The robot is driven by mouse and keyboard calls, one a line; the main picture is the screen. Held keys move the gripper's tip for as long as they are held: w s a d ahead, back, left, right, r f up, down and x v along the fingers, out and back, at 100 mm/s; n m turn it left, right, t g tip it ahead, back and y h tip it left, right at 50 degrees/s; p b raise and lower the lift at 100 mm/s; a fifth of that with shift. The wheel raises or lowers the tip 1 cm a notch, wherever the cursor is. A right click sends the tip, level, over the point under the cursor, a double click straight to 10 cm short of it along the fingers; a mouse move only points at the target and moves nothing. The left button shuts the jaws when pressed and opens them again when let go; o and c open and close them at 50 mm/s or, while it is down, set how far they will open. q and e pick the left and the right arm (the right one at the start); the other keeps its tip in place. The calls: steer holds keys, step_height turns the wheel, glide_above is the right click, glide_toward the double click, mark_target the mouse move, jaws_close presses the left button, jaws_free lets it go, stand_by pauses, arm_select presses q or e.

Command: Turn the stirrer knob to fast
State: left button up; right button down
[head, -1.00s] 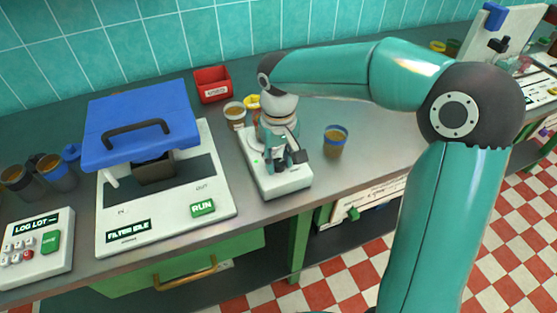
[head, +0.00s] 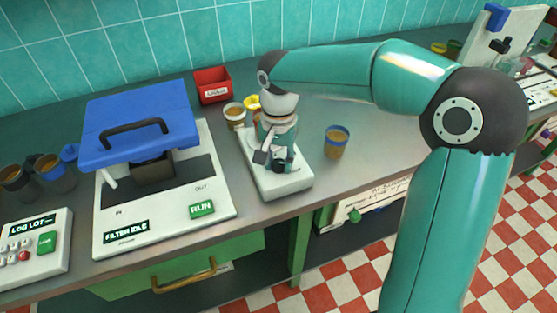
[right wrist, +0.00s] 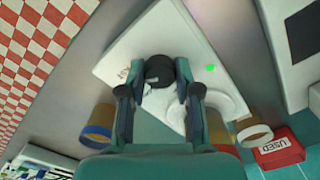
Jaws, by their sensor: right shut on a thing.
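The stirrer (head: 296,184) is a low white unit on the grey bench in the head view. My right gripper (head: 275,160) points down over its front part and hides much of its top. In the right wrist view the stirrer (right wrist: 120,58) shows with its round plate (right wrist: 222,98) and a small green light (right wrist: 210,68). The black stirrer knob (right wrist: 159,69) sits between the fingers of my right gripper (right wrist: 158,88), which is shut on it. My left gripper is not in view.
An amber cup (head: 336,143) stands right of the stirrer. More cups (head: 235,115) and a red bin (head: 212,85) stand behind it. A filter machine (head: 222,192) with a blue lid is on the left.

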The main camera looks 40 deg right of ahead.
mark_target(278, 164)
steer(key=shift+w, duration=0.1)
stand_by(0.3)
steer(key=c, duration=0.8)
jaws_free()
step_height(278, 164, up, 12)
steer(key=shift+a+f, duration=0.1)
